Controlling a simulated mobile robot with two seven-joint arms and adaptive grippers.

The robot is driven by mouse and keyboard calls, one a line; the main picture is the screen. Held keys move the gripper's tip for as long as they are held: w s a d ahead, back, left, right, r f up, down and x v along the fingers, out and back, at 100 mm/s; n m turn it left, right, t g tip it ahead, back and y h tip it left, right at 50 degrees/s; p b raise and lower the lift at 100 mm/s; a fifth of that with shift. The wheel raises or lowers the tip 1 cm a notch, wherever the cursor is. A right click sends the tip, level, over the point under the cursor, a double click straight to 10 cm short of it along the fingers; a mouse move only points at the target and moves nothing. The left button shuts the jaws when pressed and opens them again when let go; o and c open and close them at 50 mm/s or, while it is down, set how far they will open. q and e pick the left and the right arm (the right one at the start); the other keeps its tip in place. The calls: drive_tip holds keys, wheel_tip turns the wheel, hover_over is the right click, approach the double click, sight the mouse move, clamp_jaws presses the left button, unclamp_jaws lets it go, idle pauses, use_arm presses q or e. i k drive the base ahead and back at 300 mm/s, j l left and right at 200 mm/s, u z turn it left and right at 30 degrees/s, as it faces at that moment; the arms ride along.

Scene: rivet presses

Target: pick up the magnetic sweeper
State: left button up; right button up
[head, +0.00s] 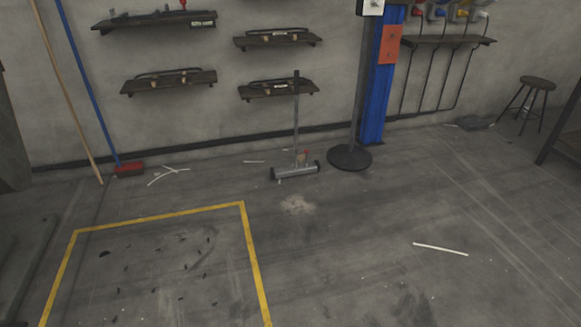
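The magnetic sweeper (295,172) stands upright on the concrete floor near the back wall, a little right of the picture's middle. It has a wide grey bar with dark ends at floor level and a long thin upright handle with a dark top. A small red-orange part shows just above the bar. The handle's top overlaps the lower right wall shelf in the picture. Neither of my grippers shows in the head view.
A post on a round black base (349,157) stands just right of the sweeper, before a blue column (380,80). A red-headed broom (129,169) leans at left. Yellow floor lines (160,216) enclose dark scraps. A white strip (440,249) lies at right. The floor before the sweeper is mostly clear.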

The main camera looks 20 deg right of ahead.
sight(315, 166)
drive_tip(key=i+l, duration=0.2)
drive_tip(key=i, duration=0.2)
drive_tip(key=i+l, duration=0.2)
drive_tip(key=i, duration=0.2)
drive_tip(key=i+l, duration=0.2)
drive_tip(key=i, duration=0.2)
